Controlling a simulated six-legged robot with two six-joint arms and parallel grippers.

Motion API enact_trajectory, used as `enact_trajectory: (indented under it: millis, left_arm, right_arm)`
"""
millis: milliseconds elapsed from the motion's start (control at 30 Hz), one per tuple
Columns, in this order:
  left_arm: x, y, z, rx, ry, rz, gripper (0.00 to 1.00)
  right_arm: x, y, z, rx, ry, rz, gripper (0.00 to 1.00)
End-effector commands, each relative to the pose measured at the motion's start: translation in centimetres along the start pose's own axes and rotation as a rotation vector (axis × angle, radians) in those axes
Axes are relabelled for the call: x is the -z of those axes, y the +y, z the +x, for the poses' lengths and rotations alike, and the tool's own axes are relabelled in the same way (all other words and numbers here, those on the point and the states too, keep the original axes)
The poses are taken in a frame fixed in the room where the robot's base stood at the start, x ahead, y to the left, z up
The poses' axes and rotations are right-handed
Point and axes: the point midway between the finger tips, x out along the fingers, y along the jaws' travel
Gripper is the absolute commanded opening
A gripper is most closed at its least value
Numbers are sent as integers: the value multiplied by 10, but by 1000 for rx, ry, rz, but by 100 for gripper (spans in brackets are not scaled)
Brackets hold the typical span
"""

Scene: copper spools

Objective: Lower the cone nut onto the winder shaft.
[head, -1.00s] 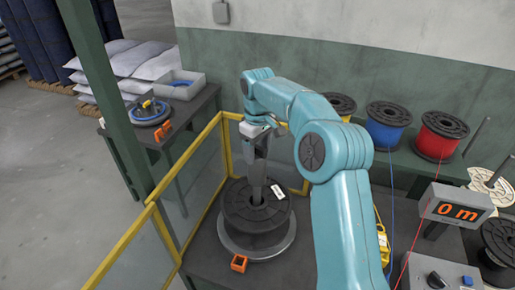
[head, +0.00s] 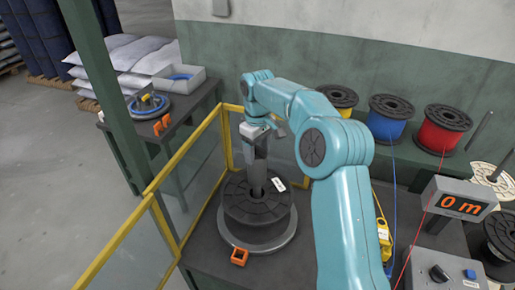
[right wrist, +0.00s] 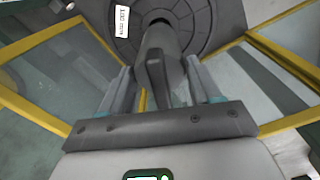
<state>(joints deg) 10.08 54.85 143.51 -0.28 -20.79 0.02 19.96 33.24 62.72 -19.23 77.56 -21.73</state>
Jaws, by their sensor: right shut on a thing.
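My right gripper (head: 257,150) hangs over the black spool (head: 256,213) on the round grey winder plate (head: 237,243). In the right wrist view its pale fingers (right wrist: 160,90) are shut on the grey cone nut (right wrist: 170,42), which has a raised rib. The nut's far end points at the spool's dark centre hole, and it covers most of that hole. The winder shaft is hard to tell apart from the nut, and I cannot tell whether they touch. The spool's top carries a white label (right wrist: 122,22). My left gripper is not in view.
A yellow-framed guard (head: 186,163) stands left of the winder. An orange block (head: 239,256) lies at the plate's front. Blue (head: 388,130) and red (head: 441,138) wire spools stand on the back shelf. A length display (head: 460,205) is at right.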

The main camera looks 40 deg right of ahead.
Motion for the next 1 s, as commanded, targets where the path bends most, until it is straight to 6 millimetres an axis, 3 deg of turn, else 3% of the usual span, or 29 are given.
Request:
enact_trajectory:
  millis: [267, 1000]
  left_arm:
    - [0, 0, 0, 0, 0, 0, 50]
    - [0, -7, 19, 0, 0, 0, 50]
  right_arm:
    - [0, 0, 0, -1, 2, 0, 0]
    - [-1, 1, 34, -1, 2, 0, 0]
